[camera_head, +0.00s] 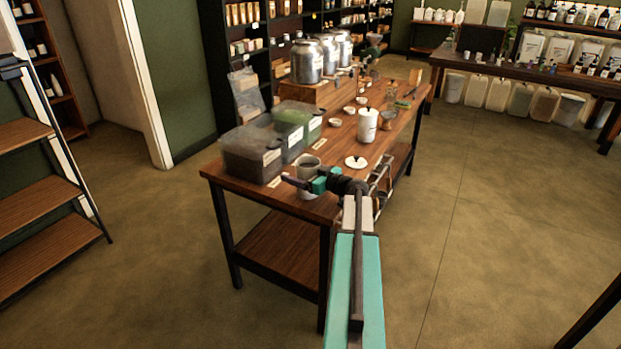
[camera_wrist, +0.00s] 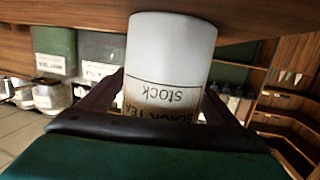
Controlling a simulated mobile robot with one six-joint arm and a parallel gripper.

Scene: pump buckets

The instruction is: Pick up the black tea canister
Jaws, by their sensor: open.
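The black tea canister (camera_wrist: 170,55) is a pale cylinder with a label reading "BLACK TEA STOCK", shown upside down in the wrist view. It stands upright on the wooden table and appears to be the open-topped grey-white container (camera_head: 309,163) near the table's front edge in the head view. My gripper (camera_head: 292,181) is open at the canister's near side, its fingers pointing left. In the wrist view the dark fingers lie on either side of the canister's upper part. Whether they touch it is unclear.
Lidded storage bins (camera_head: 250,160) stand left of the canister on the table (camera_head: 222,178). A white lid (camera_head: 355,162) lies to the right. A white lidded canister (camera_head: 367,127), small dishes and steel drums (camera_head: 307,62) stand farther back. The floor right of the table is clear.

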